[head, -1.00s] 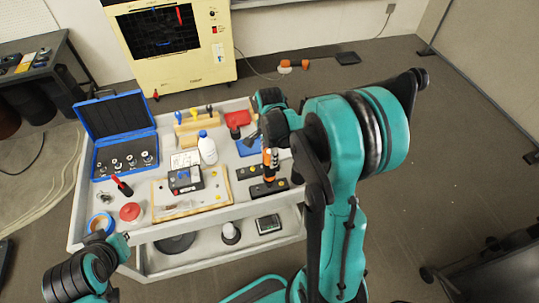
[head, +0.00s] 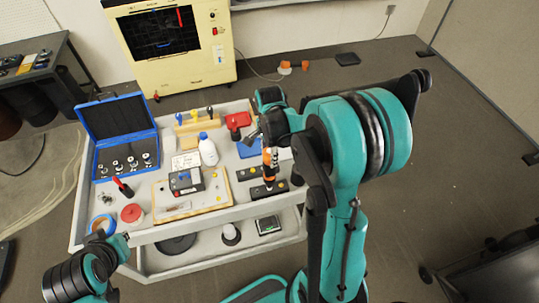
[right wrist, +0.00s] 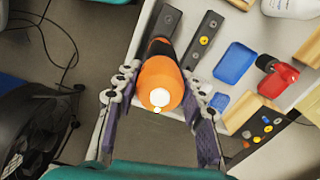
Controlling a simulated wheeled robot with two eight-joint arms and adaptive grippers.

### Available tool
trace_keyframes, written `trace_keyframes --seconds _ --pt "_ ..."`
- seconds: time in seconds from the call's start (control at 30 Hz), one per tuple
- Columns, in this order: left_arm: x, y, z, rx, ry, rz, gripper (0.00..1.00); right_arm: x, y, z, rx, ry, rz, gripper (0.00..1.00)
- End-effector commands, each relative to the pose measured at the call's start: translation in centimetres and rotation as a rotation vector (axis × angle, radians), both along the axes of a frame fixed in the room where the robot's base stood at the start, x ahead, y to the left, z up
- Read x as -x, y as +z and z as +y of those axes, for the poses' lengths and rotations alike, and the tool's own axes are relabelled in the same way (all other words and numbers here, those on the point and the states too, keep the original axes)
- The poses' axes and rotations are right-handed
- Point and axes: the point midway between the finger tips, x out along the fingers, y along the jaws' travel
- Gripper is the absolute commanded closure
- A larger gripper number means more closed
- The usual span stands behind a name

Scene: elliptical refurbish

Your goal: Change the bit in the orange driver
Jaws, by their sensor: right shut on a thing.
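The orange driver (head: 269,168) stands roughly upright at the right end of the cart, at the black bars. My right gripper (right wrist: 160,95) is shut on it; in the right wrist view the orange handle (right wrist: 158,74) lies between the purple finger pads, its white-capped end towards the camera. Two black bars with holes, one behind (head: 249,173) and one in front (head: 275,189), lie beneath; the wrist view shows one bar clearly (right wrist: 204,40). The driver's tip is hidden, so I cannot tell whether it sits in a hole. My left gripper (head: 122,240) is low by the cart's front left corner; its fingers are unclear.
An open blue case (head: 120,165) with several metal pieces stands at the cart's back left. A white bottle (head: 208,150), a wooden board (head: 215,195), a red tape roll (head: 131,213) and a blue tray (right wrist: 235,62) crowd the top.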

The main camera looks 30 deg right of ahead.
Motion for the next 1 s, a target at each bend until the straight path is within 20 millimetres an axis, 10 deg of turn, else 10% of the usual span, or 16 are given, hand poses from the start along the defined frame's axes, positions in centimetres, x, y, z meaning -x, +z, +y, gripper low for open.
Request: trace_keyframes --seconds 1.0 --pt "0.0 2.8 0.0 0.000 0.000 0.000 1.00 0.0 3.9 0.0 0.000 0.000 0.000 1.00"
